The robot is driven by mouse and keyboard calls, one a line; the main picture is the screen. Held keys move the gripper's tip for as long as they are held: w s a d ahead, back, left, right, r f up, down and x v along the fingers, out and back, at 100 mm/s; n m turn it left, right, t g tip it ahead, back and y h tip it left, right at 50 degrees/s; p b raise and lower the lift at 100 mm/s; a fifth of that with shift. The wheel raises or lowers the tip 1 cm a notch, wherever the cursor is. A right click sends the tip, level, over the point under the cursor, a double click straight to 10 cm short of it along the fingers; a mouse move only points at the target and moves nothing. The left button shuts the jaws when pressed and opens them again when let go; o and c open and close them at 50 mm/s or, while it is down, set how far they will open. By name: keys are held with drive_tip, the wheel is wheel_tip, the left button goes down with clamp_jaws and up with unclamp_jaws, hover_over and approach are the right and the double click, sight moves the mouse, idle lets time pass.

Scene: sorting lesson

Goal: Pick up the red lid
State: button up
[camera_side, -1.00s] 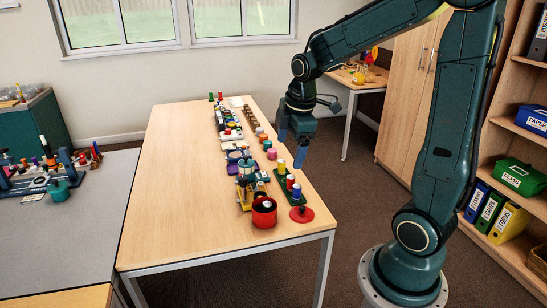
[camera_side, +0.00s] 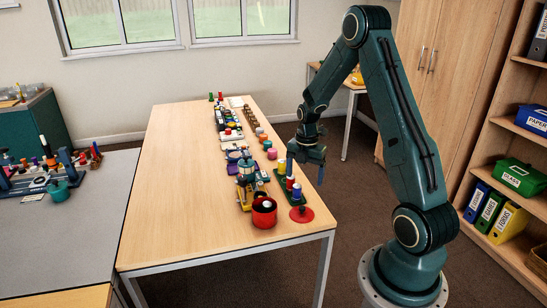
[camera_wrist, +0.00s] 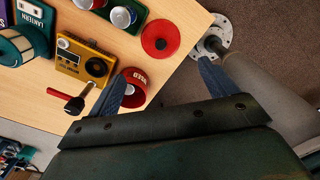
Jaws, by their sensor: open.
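The red lid (camera_side: 302,214) is a flat red disc with a small knob, lying on the table near its front right corner. It also shows in the wrist view (camera_wrist: 160,38), at the top middle, clear of the jaws. My gripper (camera_side: 309,170) is open and empty, above the table's right edge, higher than the lid and a little behind it. In the wrist view my two blue fingers (camera_wrist: 168,88) stand wide apart, with the lid beyond their tips. A red pot (camera_side: 264,213) stands left of the lid; in the wrist view the left finger partly covers it (camera_wrist: 134,90).
A green rack (camera_side: 291,190) with coloured cylinders stands close behind the lid. A yellow device (camera_wrist: 84,62) with a crank is beside the pot. More objects run in rows toward the table's far end. The table's left half (camera_side: 175,190) is bare.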

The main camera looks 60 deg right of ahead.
hover_over(302, 207)
drive_tip(key=shift+d+f, duration=0.2)
drive_tip(key=shift+f, duration=4.1)
drive_tip(key=shift+a+f, duration=0.15)
drive_tip(key=shift+f, duration=2.45)
drive_tip(key=c, duration=1)
drive_tip(key=shift+s+a, duration=0.1)
drive_tip(key=c, duration=0.4)
drive_tip(key=shift+o, duration=0.2)
drive_tip(key=shift+f, duration=0.1)
